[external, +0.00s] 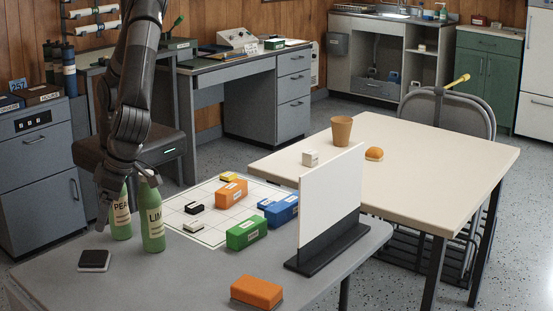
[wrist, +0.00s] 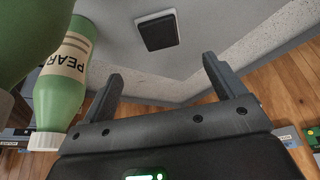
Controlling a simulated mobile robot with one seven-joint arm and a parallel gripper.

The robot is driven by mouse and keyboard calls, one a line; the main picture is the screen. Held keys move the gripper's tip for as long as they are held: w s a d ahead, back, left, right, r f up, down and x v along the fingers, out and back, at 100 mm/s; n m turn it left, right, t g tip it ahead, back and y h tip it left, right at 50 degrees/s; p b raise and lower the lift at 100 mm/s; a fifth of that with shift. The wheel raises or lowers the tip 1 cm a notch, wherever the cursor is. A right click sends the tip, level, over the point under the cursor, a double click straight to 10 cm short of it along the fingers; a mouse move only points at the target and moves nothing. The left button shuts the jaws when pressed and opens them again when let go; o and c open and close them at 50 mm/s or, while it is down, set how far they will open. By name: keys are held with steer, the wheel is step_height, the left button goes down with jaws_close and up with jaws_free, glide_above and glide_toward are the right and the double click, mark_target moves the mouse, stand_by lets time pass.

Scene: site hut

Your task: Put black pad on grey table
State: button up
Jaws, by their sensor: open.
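A black pad (external: 94,260) with a pale edge lies flat on the grey table (external: 160,285), near its front left. It also shows in the wrist view (wrist: 160,31), on the grey top and beyond my fingers. My gripper (external: 106,200) is open and empty, behind and above the pad and apart from it. In the wrist view its two fingers (wrist: 162,75) have nothing between them. In the external view its fingertips are partly hidden by the green PEAR bottle (external: 121,218).
A green LIME bottle (external: 151,220) stands beside the PEAR bottle. A white grid mat (external: 208,234) holds several coloured blocks. An orange block (external: 256,291) and an upright white panel (external: 331,195) are farther right. The cream table (external: 440,185) stands behind.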

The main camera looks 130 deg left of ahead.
steer(key=s+a+r+n+t+y, duration=0.1)
steer(key=s+a+r+n+t, duration=0.2)
steer(key=a+r+n, duration=0.6)
steer(key=s+a+r+n+t+y, duration=0.1)
steer(key=s+a+r+n+t, duration=0.2)
steer(key=a+r, duration=0.9)
steer(key=s+a+r+n+t+y, duration=0.1)
steer(key=s+a+r+n+t, duration=0.1)
steer(key=s+a+n, duration=1.3)
steer(key=s+a, duration=0.2)
steer(key=shift+s+a+r+t, duration=0.15)
steer(key=shift+s+t, duration=0.15)
steer(key=shift+t, duration=0.1)
